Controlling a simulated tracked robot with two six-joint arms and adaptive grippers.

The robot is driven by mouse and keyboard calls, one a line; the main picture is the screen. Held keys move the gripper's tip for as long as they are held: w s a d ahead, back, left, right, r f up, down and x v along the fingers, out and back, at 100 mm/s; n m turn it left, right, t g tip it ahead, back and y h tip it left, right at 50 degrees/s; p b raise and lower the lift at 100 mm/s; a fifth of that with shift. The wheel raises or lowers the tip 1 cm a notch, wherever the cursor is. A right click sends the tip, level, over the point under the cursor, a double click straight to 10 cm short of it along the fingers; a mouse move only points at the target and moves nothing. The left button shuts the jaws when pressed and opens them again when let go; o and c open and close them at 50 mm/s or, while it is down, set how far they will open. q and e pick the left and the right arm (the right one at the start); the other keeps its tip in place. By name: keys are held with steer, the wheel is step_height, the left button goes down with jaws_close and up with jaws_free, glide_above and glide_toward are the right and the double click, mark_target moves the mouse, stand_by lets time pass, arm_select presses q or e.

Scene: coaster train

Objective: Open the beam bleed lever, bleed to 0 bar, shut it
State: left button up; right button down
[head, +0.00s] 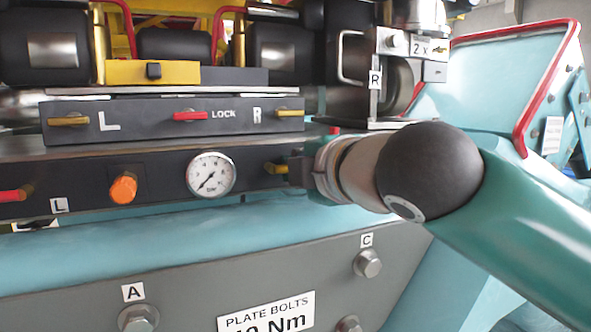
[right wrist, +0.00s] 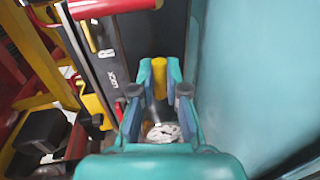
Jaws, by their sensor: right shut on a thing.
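A short yellow lever (head: 276,168) sits on the dark lower beam, just right of the round white gauge (head: 211,174). It lies about level. My right gripper (head: 292,170) comes in from the right and is shut on this lever. In the right wrist view the yellow lever (right wrist: 159,72) shows between the fingertips. The gauge needle points down and left, toward the low end; its numbers are too small to read surely. The gauge also seems to show, partly hidden, between the fingers in the right wrist view. My left gripper is not in view.
An orange knob (head: 123,188) and a red lever (head: 14,195) are farther left on the beam. Above is a panel with a yellow L lever (head: 68,121), a red LOCK lever (head: 190,116) and a yellow R lever (head: 290,113). A bolted plate (head: 220,268) is below.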

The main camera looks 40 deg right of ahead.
steer(key=shift+f, duration=0.15)
steer(key=c, duration=1.2)
jaws_free()
steer(key=shift+d, duration=0.15)
steer(key=shift+s, duration=0.1)
steer(key=shift+s+a+r, duration=0.25)
steer(key=shift+s, duration=0.25)
steer(key=v, duration=1)
steer(key=shift+s, duration=0.35)
steer(key=shift+f, duration=0.1)
